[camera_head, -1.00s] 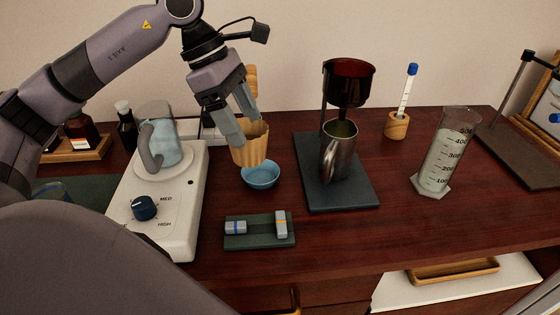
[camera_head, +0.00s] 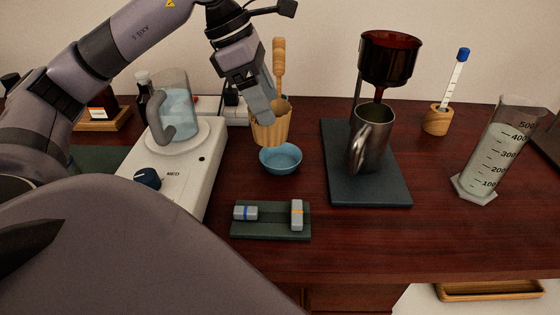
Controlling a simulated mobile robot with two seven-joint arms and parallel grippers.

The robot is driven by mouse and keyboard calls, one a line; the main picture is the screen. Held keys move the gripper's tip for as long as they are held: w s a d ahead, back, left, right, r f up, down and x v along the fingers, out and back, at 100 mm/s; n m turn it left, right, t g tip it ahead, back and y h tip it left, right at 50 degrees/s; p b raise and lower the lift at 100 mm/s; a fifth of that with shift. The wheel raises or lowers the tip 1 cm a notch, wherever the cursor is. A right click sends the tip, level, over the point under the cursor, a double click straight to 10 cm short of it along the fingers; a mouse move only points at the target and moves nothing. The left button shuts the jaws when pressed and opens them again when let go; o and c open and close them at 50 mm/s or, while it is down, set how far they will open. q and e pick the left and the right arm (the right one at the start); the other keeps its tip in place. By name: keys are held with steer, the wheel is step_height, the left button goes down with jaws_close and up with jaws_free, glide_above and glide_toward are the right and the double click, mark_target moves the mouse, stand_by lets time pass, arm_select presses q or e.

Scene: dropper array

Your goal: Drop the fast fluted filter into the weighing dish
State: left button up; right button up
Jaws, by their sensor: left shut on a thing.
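The fluted filter (camera_head: 271,129) is a tan, ribbed cup held upright in my left gripper (camera_head: 268,112). The fingers are shut on its rim at the upper left. The weighing dish (camera_head: 281,159) is a small round blue bowl on the dark red table. The filter is over the back of the dish and covers part of its far rim in the picture. I cannot tell the exact gap between them. My right gripper does not show.
A hotplate (camera_head: 187,176) with a glass beaker (camera_head: 173,110) stands left of the dish. A dark stand with a metal jug (camera_head: 373,135) and red funnel (camera_head: 390,60) is to the right. A green tray with two weights (camera_head: 270,232) lies in front. A wooden-handled tool (camera_head: 279,58) is behind.

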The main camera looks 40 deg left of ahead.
arm_select(q)
steer(key=shift+f, duration=0.35)
steer(key=o, duration=0.8)
steer(key=shift+o, duration=0.2)
steer(key=v, duration=0.7)
steer(key=shift+p, duration=0.45)
